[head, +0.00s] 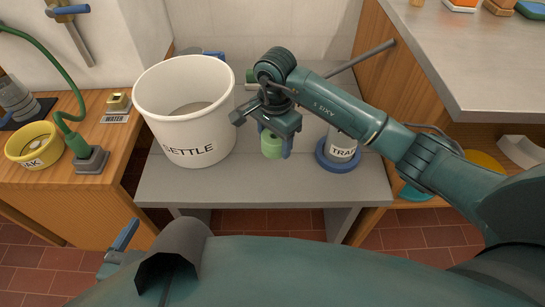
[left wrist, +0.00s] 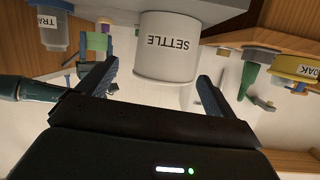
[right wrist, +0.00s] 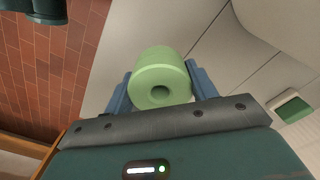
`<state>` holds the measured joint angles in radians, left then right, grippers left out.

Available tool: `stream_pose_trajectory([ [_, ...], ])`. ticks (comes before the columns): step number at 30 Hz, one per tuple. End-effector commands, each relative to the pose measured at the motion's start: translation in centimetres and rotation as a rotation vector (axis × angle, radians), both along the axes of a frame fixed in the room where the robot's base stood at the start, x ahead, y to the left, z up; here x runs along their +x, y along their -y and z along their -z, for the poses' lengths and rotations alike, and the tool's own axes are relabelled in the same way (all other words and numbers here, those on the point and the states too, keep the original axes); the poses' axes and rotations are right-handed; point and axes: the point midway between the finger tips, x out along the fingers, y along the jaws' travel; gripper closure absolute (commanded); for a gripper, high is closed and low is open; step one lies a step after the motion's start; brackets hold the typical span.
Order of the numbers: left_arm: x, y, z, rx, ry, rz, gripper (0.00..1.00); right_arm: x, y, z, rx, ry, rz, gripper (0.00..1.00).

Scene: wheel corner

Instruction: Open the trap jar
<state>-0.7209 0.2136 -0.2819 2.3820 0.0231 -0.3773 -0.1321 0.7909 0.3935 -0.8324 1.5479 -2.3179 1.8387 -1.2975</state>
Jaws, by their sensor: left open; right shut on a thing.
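The trap jar (head: 342,150), labelled "TRA…", stands in a blue round base on the grey bench, right of my right gripper. My right arm hides its top in the head view. It also shows upside down in the left wrist view (left wrist: 53,32). My right gripper (head: 274,142) is shut on a light green cylinder (right wrist: 160,78) with a hole in its end face, held apart from the jar on its left side. My left gripper (head: 120,245) is open and empty, low in front of the bench; its fingers stand apart in the left wrist view (left wrist: 155,88).
A large white SETTLE bucket (head: 185,110) stands left of my right gripper. A wooden counter at left bears a yellow tub (head: 34,145) and a green hose (head: 70,90). A grey worktop (head: 470,60) rises at right. The bench front (head: 260,185) is clear.

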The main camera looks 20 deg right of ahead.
Motion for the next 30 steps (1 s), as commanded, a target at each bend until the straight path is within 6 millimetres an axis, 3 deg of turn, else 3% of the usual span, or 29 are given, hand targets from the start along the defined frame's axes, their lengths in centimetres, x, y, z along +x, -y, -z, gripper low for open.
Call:
stream_pose_trajectory([
  [3,0.2,0.1,0.3,0.0,0.037,0.003,0.08,0.0,0.0,2.6,0.001,-0.002,0.0,0.71],
  [11,0.5,0.2,0.1,-0.003,0.077,0.004,0.08,0.0,0.0,4.8,0.002,-0.001,-0.003,0.71],
  [16,0.6,0.3,0.3,-0.003,0.117,0.008,0.08,-0.1,-0.1,7.3,0.001,-0.003,-0.004,0.71],
  [29,0.7,0.4,0.2,-0.007,0.146,0.01,0.08,0.0,0.0,8.1,-0.001,0.0,-0.005,0.71],
  [30,0.7,0.4,0.0,-0.006,0.149,0.011,0.08,0.0,0.0,8.0,-0.001,0.0,-0.005,0.4],
])
